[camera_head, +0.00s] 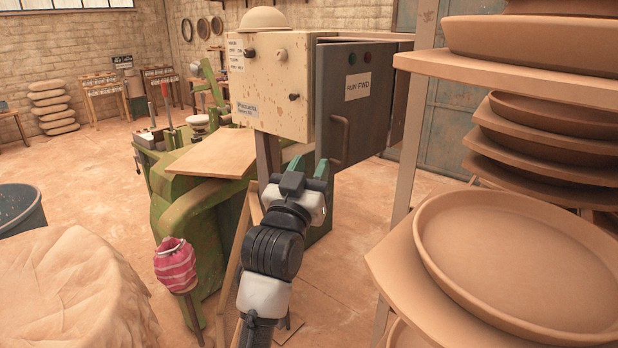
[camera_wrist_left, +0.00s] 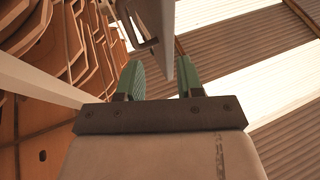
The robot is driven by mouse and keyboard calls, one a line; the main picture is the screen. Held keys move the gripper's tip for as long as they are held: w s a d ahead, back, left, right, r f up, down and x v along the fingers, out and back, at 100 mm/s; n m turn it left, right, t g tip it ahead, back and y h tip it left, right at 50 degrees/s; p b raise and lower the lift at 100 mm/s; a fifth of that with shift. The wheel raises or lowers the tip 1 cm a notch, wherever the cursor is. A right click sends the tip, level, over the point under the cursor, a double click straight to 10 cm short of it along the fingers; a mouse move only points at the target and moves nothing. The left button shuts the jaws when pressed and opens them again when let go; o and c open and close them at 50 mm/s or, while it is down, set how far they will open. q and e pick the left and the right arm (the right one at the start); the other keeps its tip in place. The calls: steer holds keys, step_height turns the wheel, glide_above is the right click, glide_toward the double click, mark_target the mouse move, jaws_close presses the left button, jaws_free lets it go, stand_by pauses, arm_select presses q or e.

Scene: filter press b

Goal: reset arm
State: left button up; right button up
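My left gripper (camera_head: 309,166) is raised in the middle of the head view, in front of and below the control cabinet (camera_head: 275,85). Its two green fingers are apart with nothing seen between them; the left wrist view also shows the gap (camera_wrist_left: 160,78). The cabinet's dark grey door (camera_head: 350,112), labelled "RUN FWD", stands to the right of its beige front. The door's bar handle (camera_head: 341,140) is just above and right of the fingers, and they do not appear to hold it. My right gripper is in neither view.
Shelves of round clay-coloured trays (camera_head: 530,260) stand close on the right. A green machine (camera_head: 185,190) with a tan board (camera_head: 215,152) is left of my arm. A cloth-covered mound (camera_head: 70,290) and a pink-wrapped stick (camera_head: 175,265) are at lower left. Floor shows between.

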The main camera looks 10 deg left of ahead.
arm_select(q)
steer(key=shift+s+a+f, duration=0.1)
steer(key=shift+s, duration=0.05)
